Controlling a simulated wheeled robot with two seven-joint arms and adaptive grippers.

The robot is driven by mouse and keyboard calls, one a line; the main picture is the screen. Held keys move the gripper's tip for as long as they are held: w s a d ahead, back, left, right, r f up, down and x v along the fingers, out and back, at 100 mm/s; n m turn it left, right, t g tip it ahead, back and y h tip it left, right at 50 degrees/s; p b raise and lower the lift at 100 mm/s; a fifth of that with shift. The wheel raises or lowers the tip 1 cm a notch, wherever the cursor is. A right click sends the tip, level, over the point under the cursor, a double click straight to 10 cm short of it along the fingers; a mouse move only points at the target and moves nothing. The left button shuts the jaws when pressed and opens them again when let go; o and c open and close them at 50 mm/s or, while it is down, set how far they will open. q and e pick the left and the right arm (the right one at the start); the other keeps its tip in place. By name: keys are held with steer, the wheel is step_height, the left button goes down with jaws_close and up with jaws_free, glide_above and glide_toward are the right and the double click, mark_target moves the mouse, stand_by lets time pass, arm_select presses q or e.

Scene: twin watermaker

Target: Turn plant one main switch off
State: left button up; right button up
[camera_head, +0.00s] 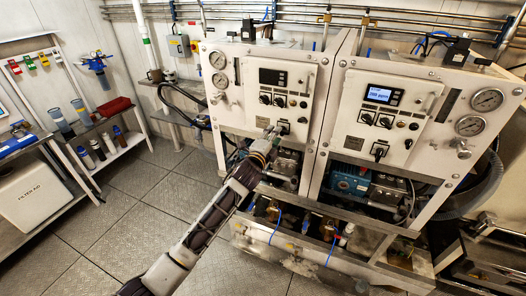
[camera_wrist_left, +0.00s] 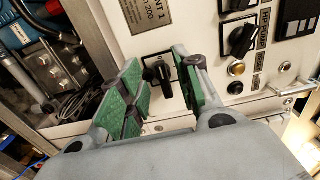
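The plant one panel (camera_head: 288,78) is the left white cabinet in the head view; its display (camera_head: 272,77) is dark. Its main switch (camera_head: 283,127), a black rotary knob, sits low on the panel, partly behind my gripper. The wrist view shows the switch (camera_wrist_left: 158,75) below a label (camera_wrist_left: 150,10) reading "NT 1". My left gripper (camera_head: 268,138) is open at the panel, its green-padded fingers on either side of the knob in the wrist view (camera_wrist_left: 158,82). A gap shows around the knob; contact is unclear. My right gripper is out of view.
Other black knobs (camera_wrist_left: 240,40) and an amber button (camera_wrist_left: 237,69) lie right of the switch in the wrist view. A second panel (camera_head: 385,112) with a lit display (camera_head: 380,94) stands to the right. Open floor (camera_head: 130,215) lies left of my arm.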

arm_select(q)
steer(key=v, duration=1)
steer(key=shift+n, duration=0.3)
stand_by(0.5)
